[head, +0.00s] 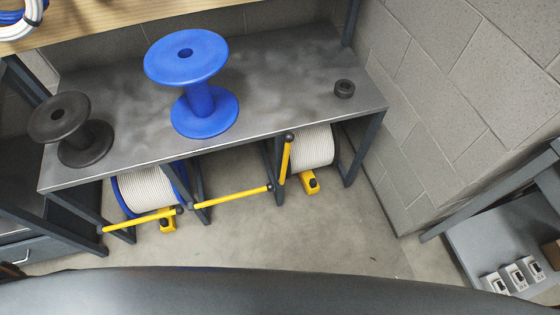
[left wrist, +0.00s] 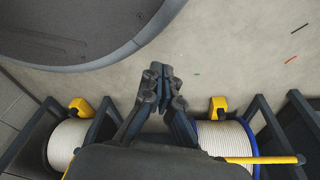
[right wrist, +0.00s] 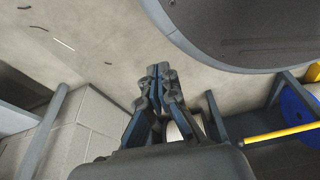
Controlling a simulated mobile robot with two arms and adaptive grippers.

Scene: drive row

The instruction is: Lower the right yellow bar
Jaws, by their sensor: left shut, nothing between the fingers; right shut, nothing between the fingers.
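The right yellow bar (head: 286,160) stands steeply tilted, raised, in front of the right white cable reel (head: 313,147) under the metal bench. The middle yellow bar (head: 232,197) and left yellow bar (head: 138,221) lie close to level. My left gripper (left wrist: 160,72) is shut and empty over the floor in the left wrist view, apart from the reels. My right gripper (right wrist: 160,72) is shut and empty in the right wrist view, with a white reel (right wrist: 185,129) partly hidden behind its fingers. Neither gripper shows in the head view.
The metal bench (head: 280,100) carries a large blue spool (head: 200,95), a black spool (head: 75,130) and a small black ring (head: 344,88). Yellow blocks (head: 309,182) sit on the floor by the reels. A block wall (head: 440,100) closes the right side. Floor before the bench is clear.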

